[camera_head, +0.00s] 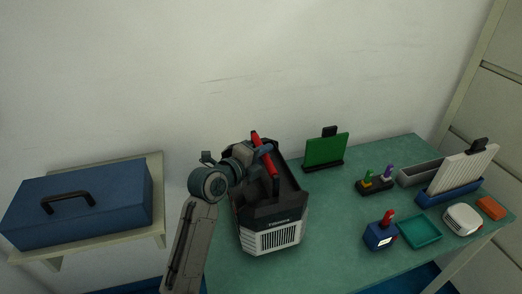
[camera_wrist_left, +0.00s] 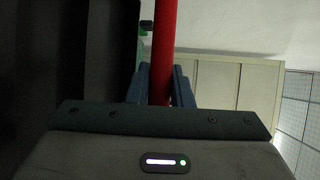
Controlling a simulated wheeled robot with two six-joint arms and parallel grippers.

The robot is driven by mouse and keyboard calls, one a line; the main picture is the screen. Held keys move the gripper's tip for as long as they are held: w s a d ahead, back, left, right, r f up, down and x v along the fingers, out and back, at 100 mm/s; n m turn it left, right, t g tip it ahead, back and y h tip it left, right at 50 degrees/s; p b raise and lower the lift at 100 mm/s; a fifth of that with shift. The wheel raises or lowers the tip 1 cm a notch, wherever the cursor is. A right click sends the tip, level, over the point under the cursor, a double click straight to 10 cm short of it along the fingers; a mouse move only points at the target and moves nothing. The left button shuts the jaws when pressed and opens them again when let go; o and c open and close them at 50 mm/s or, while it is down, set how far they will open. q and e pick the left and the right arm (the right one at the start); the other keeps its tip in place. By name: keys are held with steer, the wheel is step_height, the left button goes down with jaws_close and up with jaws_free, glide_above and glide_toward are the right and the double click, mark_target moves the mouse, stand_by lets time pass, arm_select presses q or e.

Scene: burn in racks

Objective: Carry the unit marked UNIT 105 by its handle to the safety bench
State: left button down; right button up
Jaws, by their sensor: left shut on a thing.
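The unit (camera_head: 270,238) is a dark box with an open top, a pale grilled front and a red handle (camera_head: 269,165). It is upright at the left end of the green-topped bench (camera_head: 335,238); I cannot tell whether it rests on the bench or hangs just above it. Its marking is too small to read. My left gripper (camera_head: 263,152) is shut on the red handle, its wrist covering part of the unit. In the left wrist view the red handle (camera_wrist_left: 163,50) runs between the fingers (camera_wrist_left: 160,88). My right gripper is not in view.
A blue toolbox (camera_head: 85,205) sits on a wall shelf at left. A green panel on a stand (camera_head: 325,150), a white ribbed rack (camera_head: 460,172), a teal tray (camera_head: 419,232), a blue box with a red knob (camera_head: 380,236) and a white device (camera_head: 462,219) occupy the bench's back and right.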

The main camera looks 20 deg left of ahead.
arm_select(q)
steer(key=shift+f+p, duration=0.3)
steer(key=shift+f, duration=0.45)
steer(key=c, duration=1.7)
jaws_free()
steer(key=shift+f, duration=0.45)
steer(key=o, duration=0.4)
steer(key=shift+s, duration=0.1)
steer(key=shift+c, duration=0.2)
steer(key=shift+o, duration=0.2)
steer(key=shift+s+r, duration=0.15)
steer(key=shift+r, duration=0.05)
steer(key=shift+f, duration=0.1)
